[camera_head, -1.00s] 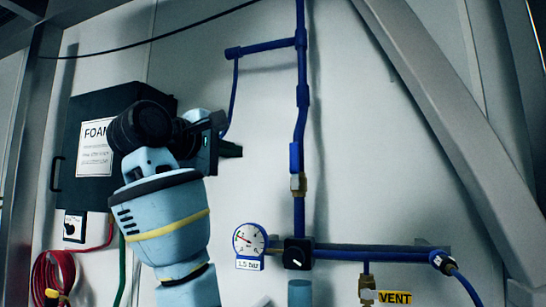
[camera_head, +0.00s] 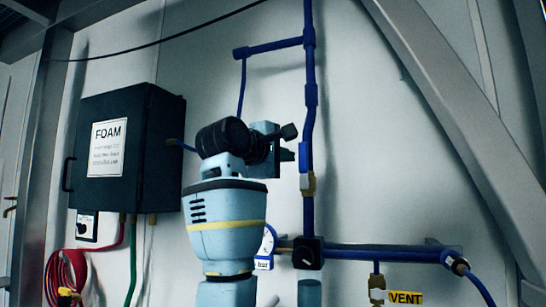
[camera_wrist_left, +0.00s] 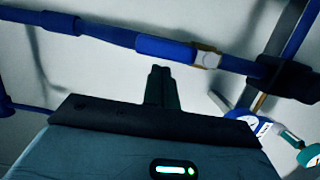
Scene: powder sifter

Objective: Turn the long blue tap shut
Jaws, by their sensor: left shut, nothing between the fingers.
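The long blue tap (camera_head: 303,156) has a blue lever lying along the upright blue pipe, above its brass body (camera_head: 308,183). In the left wrist view the lever (camera_wrist_left: 165,48) runs across the top, with the brass body (camera_wrist_left: 206,57) to its right. My left gripper (camera_head: 290,131) is just left of the lever in the head view. In the left wrist view its fingertips (camera_wrist_left: 160,70) are together and empty, pointing at the lever's middle. A small gap shows there; contact cannot be told for certain. My right gripper is not in view.
A gauge (camera_head: 268,243) is partly hidden by my left arm. A brass valve (camera_head: 377,289) by the VENT label (camera_head: 405,298) hangs lower right. A dark FOAM box (camera_head: 125,150) is at left; a grey beam slants at right.

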